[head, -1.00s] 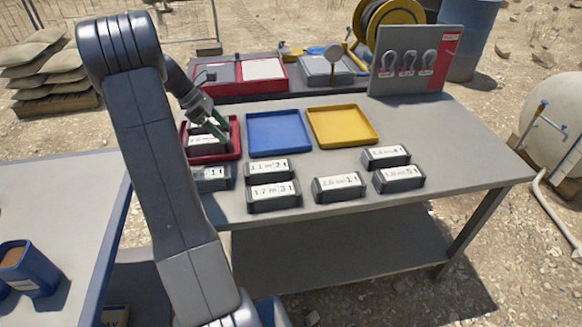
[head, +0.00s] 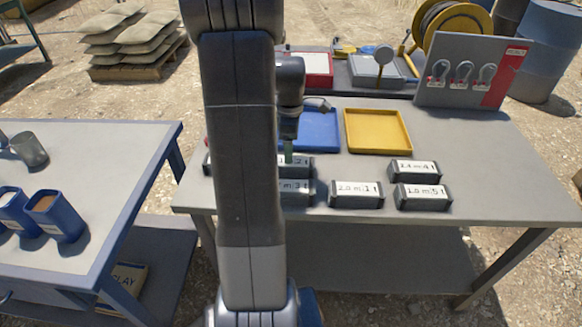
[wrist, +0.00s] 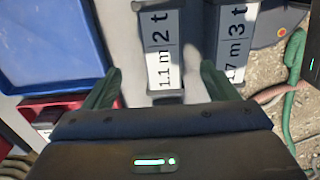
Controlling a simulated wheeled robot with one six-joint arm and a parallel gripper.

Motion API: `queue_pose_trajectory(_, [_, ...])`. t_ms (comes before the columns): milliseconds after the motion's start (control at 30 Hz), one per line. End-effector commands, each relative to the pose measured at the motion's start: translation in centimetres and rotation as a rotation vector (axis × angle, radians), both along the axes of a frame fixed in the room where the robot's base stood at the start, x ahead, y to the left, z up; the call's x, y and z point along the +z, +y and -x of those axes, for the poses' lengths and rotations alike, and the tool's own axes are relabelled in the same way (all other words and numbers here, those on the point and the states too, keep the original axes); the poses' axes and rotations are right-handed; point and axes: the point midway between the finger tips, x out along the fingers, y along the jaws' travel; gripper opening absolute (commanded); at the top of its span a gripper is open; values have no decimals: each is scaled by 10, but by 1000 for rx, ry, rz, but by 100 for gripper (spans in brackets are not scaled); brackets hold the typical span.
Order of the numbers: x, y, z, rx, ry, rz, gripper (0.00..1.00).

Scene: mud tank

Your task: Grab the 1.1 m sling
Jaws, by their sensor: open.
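The block labelled 1.1 m 2 t (wrist: 163,50) lies in the wrist view with its label up, between the lines of my two fingers. In the head view its right part (head: 299,165) shows beside my arm, which hides the rest. My gripper (wrist: 161,74) is open, one green finger on each side of the block, with a gap to it on both sides. In the head view my gripper (head: 288,157) points down at this block. I cannot tell how far the fingertips are above it or whether they reach down beside it.
A block labelled 7 m 3 t (wrist: 236,45), its first characters hidden, lies close to the right finger. More labelled blocks (head: 357,194) stand to the right. Behind are a blue tray (wrist: 50,45) and a yellow tray (head: 378,148). A red tray (wrist: 28,106) holds a block.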

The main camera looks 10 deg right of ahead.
Motion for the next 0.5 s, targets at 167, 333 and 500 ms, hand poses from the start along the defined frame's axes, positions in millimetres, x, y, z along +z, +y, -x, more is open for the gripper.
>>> queue_pose_trajectory(167, [-15, 0, 0, 0, 1, 1, 80])
queue_pose_trajectory(333, [-33, 1, 3, 0, 4, 0, 80])
queue_pose_trajectory(500, [-58, 1, 4, 0, 3, 0, 80])
